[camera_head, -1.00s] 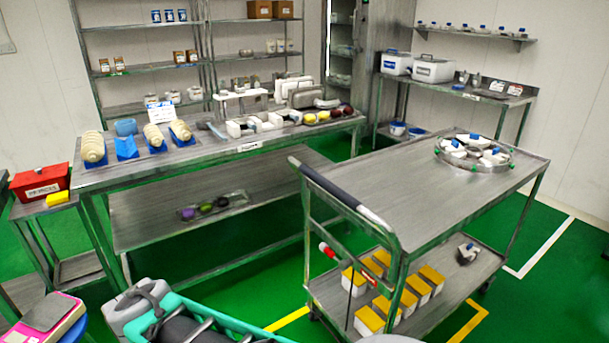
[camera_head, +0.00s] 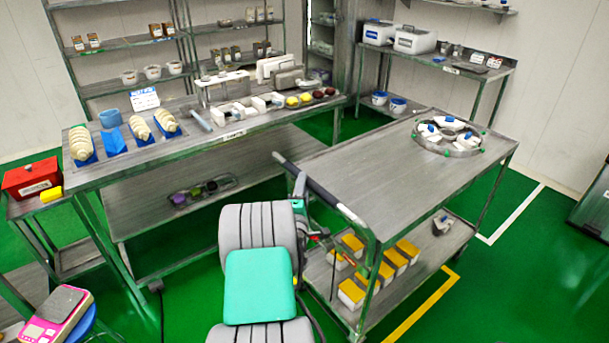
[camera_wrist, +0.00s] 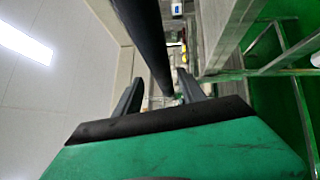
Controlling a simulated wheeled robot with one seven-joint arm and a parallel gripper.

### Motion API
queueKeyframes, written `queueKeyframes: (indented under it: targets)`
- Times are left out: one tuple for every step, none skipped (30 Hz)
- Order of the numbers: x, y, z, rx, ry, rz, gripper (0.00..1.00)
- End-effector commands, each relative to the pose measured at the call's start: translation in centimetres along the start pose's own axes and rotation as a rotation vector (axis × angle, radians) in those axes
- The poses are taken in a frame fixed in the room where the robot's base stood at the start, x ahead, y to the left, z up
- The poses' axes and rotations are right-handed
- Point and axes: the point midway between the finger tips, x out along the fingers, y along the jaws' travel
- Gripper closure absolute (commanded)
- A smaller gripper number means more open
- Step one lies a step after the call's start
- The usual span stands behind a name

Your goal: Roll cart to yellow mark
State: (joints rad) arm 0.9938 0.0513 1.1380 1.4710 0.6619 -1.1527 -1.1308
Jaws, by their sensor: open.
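The cart (camera_head: 365,178) is a grey metal two-shelf trolley on the right of the head view. Its dark push handle (camera_head: 318,188) runs along its left end. The handle also crosses the wrist view as a thick black bar (camera_wrist: 146,38). My gripper (camera_wrist: 160,78) is open, with its two dark fingers apart and the bar running between them in the picture. I cannot tell whether they touch it. In the head view my arm hides most of the gripper beside the handle. A yellow mark (camera_head: 424,304) lies on the green floor at the cart's front right; the cart hides part of it.
A round tray (camera_head: 449,152) with white pieces stands on the cart; several yellow-topped boxes (camera_head: 407,249) are on its lower shelf. A long worktable (camera_head: 110,178) stands close on the left. A white floor line (camera_head: 516,212) and open green floor lie to the right.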

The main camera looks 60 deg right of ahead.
Motion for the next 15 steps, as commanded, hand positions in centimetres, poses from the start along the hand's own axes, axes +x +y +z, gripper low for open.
queueKeyframes:
  targets:
    - [0.9,0.3,0.2,0.000,-0.002,-0.001,0.52]
    - [1.4,0.2,0.1,0.001,-0.002,-0.001,0.52]
    - [2.0,0.2,0.1,0.002,-0.001,-0.002,0.52]
    - [2.3,0.2,0.1,0.001,-0.001,-0.002,0.52]
    - [2.6,0.2,0.0,0.003,0.000,-0.001,0.52]
    - [2.9,0.1,0.0,0.001,0.000,-0.002,0.52]
    - [3.0,0.1,0.0,0.001,0.000,-0.001,0.52]
    - [3.1,0.1,0.0,0.002,0.001,-0.001,0.52]
    - [3.2,0.0,0.0,0.003,0.001,-0.001,0.52]
    - [3.2,0.0,0.0,0.003,0.001,-0.001,0.52]
    - [3.2,0.0,-0.1,0.003,0.001,0.000,0.52]
    - [3.2,0.0,-0.1,0.003,0.001,0.000,0.52]
    - [3.2,0.0,-0.1,0.003,0.001,0.000,0.52]
    - [3.2,0.0,-0.1,0.003,0.001,-0.001,0.52]
    - [3.2,0.0,-0.1,0.003,0.001,-0.001,0.54]
